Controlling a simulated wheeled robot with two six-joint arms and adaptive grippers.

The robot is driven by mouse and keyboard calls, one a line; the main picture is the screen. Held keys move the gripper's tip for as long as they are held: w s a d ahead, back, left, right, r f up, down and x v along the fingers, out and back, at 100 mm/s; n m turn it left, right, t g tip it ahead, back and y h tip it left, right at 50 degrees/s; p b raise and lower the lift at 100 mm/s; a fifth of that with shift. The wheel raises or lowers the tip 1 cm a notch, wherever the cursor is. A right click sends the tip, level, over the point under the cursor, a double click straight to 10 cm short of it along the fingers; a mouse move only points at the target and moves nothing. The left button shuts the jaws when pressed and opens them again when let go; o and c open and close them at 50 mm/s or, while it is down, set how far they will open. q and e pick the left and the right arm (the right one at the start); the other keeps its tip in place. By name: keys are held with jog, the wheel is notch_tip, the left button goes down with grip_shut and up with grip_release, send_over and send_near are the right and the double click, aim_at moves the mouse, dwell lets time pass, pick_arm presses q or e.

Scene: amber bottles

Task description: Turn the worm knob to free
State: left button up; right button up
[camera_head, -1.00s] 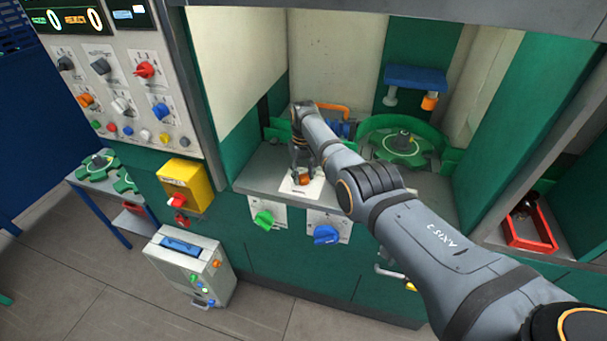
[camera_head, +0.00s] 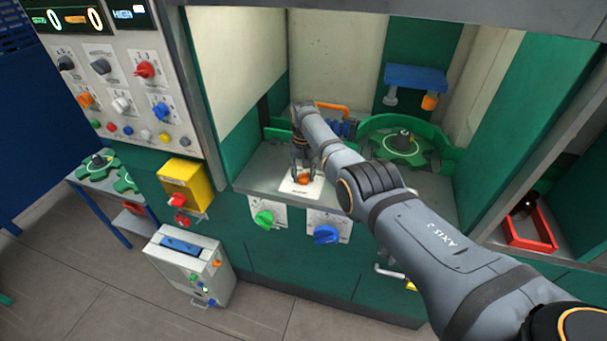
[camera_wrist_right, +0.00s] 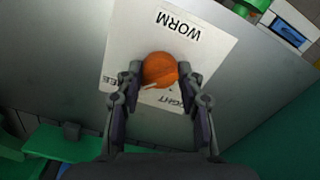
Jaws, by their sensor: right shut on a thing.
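The worm knob is orange and round (camera_wrist_right: 160,70). It sits on a white label plate (camera_wrist_right: 120,45) lettered WORM, with partly covered words below that end in "EE" and "IGHT". In the head view the knob (camera_head: 303,178) is on the grey worktop at the machine's front edge. My right gripper (camera_wrist_right: 160,78) comes down from above and is shut on the knob, one finger on each side. A pale pointer mark shows at the knob's edge, low and left in the wrist view. My left gripper is not in view.
A green star wheel (camera_head: 403,147) stands behind my right arm. A green knob (camera_head: 264,218) and a blue knob (camera_head: 326,235) are on the front panel below the worktop. A yellow box (camera_head: 187,186) with a red switch is at left. A red bin (camera_head: 530,230) stands at right.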

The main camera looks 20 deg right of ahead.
aim_at(303, 175)
jog(key=o, duration=1.2)
notch_tip(303, 175, up, 12)
jog(key=shift+r, duration=0.1)
